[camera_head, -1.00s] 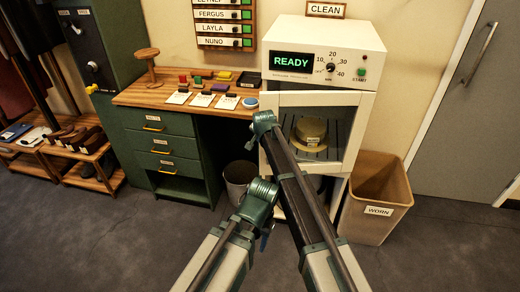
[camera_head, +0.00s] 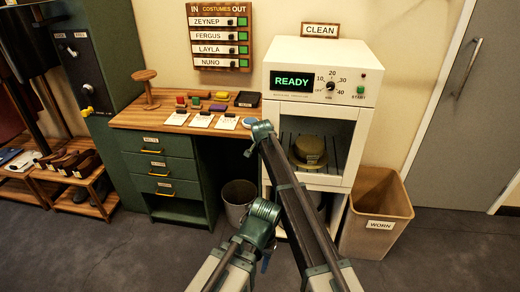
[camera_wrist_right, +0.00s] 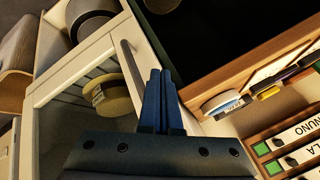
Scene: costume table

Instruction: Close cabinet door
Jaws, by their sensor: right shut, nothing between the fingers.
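The white cabinet (camera_head: 322,75) stands right of the desk, with a green READY display and a knob. Its white-framed door (camera_wrist_right: 75,70) has a large pane and a grey bar handle (camera_wrist_right: 131,60). An olive hat (camera_head: 310,151) inside shows through the front, also in the right wrist view (camera_wrist_right: 112,97). The door looks at or near the cabinet front; I cannot tell if it is fully shut. My right gripper (camera_wrist_right: 160,82) is shut and empty, with its tips beside the handle; contact is unclear. My arm hides it in the head view.
The desk (camera_head: 175,118) with cards and coloured blocks is left of the cabinet. A grey bin (camera_head: 238,200) stands under it. A tan WORN bin (camera_head: 378,205) stands close on the cabinet's right. A grey room door (camera_head: 465,110) is farther right. Floor in front is open.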

